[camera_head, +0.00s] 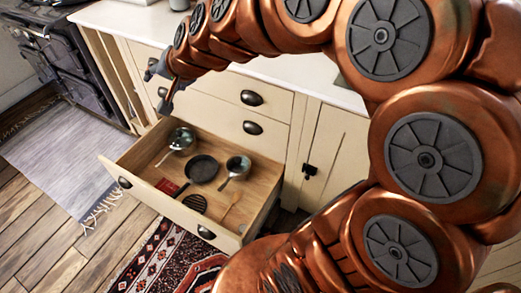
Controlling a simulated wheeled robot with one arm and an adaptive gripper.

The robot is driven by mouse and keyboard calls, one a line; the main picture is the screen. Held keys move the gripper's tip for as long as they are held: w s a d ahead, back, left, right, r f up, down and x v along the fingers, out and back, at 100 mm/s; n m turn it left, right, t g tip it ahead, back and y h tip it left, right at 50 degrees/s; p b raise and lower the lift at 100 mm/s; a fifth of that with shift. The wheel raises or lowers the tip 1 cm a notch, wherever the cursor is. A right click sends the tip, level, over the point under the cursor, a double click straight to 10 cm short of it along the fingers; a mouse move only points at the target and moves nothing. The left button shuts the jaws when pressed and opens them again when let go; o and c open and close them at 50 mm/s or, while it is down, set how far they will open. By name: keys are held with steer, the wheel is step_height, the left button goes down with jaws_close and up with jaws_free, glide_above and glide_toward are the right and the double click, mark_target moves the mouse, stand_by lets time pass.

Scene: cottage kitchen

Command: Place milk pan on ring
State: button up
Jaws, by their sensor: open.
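The open drawer (140,150) holds two small deep pans with handles, a shiny one (181,139) at the back left and a dark-lined one (237,166) at the right. I cannot tell which is the milk pan. A black stove (70,65) stands at the upper left, its top cut by the frame edge, and no ring shows clearly on it. My gripper (160,87) is open and appears empty above the drawer's back left, in front of the cabinet face and apart from the pans.
A black skillet (203,169), a slotted black tool (195,203), a wooden spoon (230,207) and a red item (167,187) share the drawer. The white counter (300,72) runs behind. A grey rug (60,150) and a patterned rug (165,262) lie on the floor.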

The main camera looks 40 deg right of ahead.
steer(key=s+a+f+n+g, duration=0.2)
steer(key=s+f+g, duration=0.1)
steer(key=s, duration=0.4)
steer(key=s+a+f+n+g, duration=0.1)
steer(key=s+f+n+g, duration=0.25)
steer(key=s, duration=0.45)
steer(key=s+d+f+n+g+h, duration=0.1)
steer(key=s+d+f+g, duration=0.1)
steer(key=s, duration=0.7)
steer(key=s+d+f+n+g+h, duration=0.1)
steer(key=s+d+f+g, duration=0.1)
steer(key=s, duration=0.7)
steer(key=shift+s+d+g+h, duration=0.2)
steer(key=shift+d+g+h, duration=0.25)
steer(key=shift+d, duration=0.3)
steer(key=shift+r, duration=0.1)
step_height(320, 180, up, 4)
steer(key=p, duration=0.4)
